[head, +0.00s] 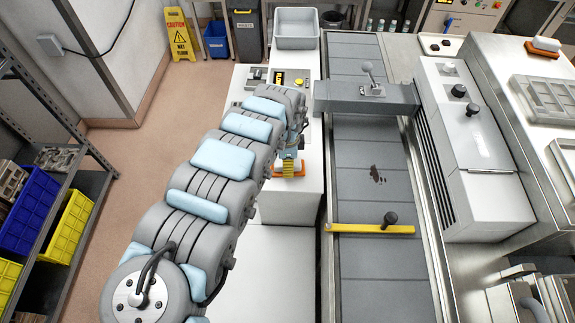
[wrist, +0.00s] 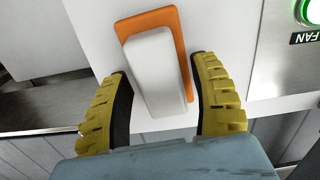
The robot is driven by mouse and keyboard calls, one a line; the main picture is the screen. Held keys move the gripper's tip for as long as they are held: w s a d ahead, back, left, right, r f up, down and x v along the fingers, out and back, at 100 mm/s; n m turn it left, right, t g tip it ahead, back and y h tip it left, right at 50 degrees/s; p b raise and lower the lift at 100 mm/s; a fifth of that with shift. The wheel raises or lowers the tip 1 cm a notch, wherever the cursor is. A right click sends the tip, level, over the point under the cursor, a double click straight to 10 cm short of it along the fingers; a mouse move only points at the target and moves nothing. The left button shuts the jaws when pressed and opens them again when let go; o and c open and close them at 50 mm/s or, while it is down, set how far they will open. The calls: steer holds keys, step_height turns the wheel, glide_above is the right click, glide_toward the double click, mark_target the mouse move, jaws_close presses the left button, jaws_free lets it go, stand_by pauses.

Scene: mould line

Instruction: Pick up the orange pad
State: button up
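The orange pad (wrist: 181,55) lies flat on a pale surface with a white block-shaped grip (wrist: 156,75) on top. It also shows in the head view (head: 302,172), on the white counter and partly hidden by my arm. My gripper (wrist: 162,105) is open, with its yellow fingers on either side of the white grip. A gap shows on the left, and a narrower one on the right. My gripper is also over the pad in the head view (head: 289,172).
A similar orange pad with a white top (head: 543,49) lies at the far right. A grey conveyor (head: 370,265) with a yellow bar (head: 365,229) runs right of the counter (head: 285,207). A control box (head: 290,80) and grey bin (head: 296,30) stand behind.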

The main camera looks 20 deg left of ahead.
steer(key=c, duration=0.9)
step_height(320, 180, up, 10)
steer(key=shift+r+b, duration=0.1)
steer(key=shift+b, duration=0.8)
steer(key=o, duration=0.6)
steer(key=c, duration=0.6)
